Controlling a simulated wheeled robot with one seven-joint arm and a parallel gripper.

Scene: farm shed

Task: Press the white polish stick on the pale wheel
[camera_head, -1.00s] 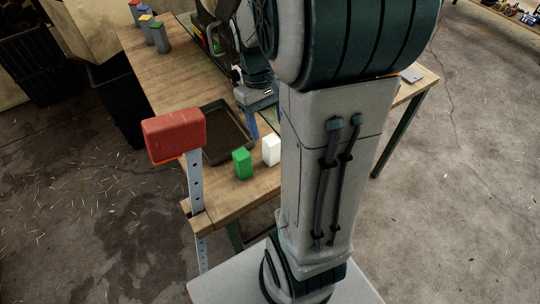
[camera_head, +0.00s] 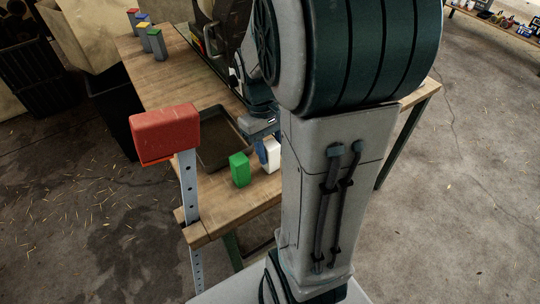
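The white polish stick (camera_head: 273,156) stands upright on the wooden bench, just right of a green block (camera_head: 239,169). My gripper (camera_head: 263,149) is low over the bench at the stick, pointing down. One blue finger shows at the stick's left side, overlapping it in the picture. I cannot tell whether it touches. The other finger is not visible, so the opening between the fingers is unclear. My own arm hides the bench to the right of the stick. I cannot make out a pale wheel in this view.
A dark shallow tray (camera_head: 213,153) lies behind the green block. A red box (camera_head: 165,132) on a perforated metal post stands at the bench's left edge. Several grey blocks with coloured tops (camera_head: 157,43) stand at the far end. The bench (camera_head: 168,82) is bare between.

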